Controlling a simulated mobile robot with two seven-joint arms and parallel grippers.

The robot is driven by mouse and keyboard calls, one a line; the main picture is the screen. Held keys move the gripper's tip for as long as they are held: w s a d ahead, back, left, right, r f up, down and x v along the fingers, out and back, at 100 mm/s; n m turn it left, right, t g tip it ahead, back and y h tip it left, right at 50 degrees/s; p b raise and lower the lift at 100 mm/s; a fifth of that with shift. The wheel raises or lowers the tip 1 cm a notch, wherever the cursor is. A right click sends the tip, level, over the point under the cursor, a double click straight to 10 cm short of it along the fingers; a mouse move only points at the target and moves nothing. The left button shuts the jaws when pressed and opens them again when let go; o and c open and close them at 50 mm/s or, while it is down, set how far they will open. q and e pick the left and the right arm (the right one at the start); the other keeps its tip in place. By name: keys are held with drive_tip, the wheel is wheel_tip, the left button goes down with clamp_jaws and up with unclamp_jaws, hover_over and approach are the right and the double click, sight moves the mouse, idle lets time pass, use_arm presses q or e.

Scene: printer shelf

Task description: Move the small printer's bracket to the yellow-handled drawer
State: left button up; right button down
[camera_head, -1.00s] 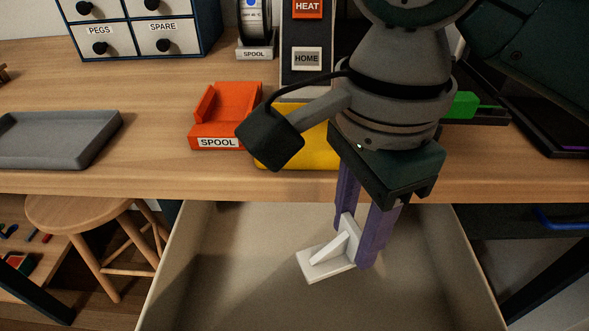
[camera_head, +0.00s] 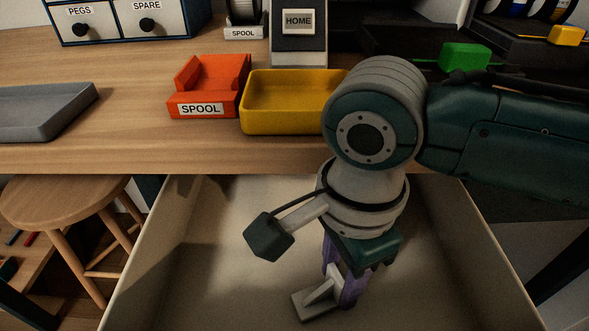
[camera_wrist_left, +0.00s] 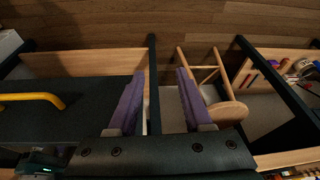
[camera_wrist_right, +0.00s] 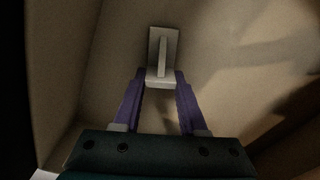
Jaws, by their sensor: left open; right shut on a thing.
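The small white bracket (camera_head: 318,303), a flat plate with an upright rib, is inside the open drawer (camera_head: 215,270) below the table. My right gripper (camera_head: 345,286) points down into the drawer and is shut on the bracket. The right wrist view shows the bracket (camera_wrist_right: 163,50) between the purple fingertips (camera_wrist_right: 160,78). I cannot tell whether it touches the drawer floor. My left gripper (camera_wrist_left: 160,78) is open and empty, and shows only in the left wrist view. A yellow handle (camera_wrist_left: 35,99) on a dark panel shows at the left of that view.
On the table stand a grey tray (camera_head: 45,112), an orange SPOOL holder (camera_head: 205,88) and a yellow tray (camera_head: 290,102). A green block (camera_head: 465,57) lies behind my right arm. A wooden stool (camera_head: 65,204) stands left of the drawer. The drawer floor around the bracket looks clear.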

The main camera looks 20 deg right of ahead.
drive_tip(key=shift+f, duration=0.15)
drive_tip(key=shift+c, duration=2.3)
unclamp_jaws()
wheel_tip(320, 180, up, 12)
drive_tip(key=p, duration=0.5)
drive_tip(key=shift+r, duration=0.25)
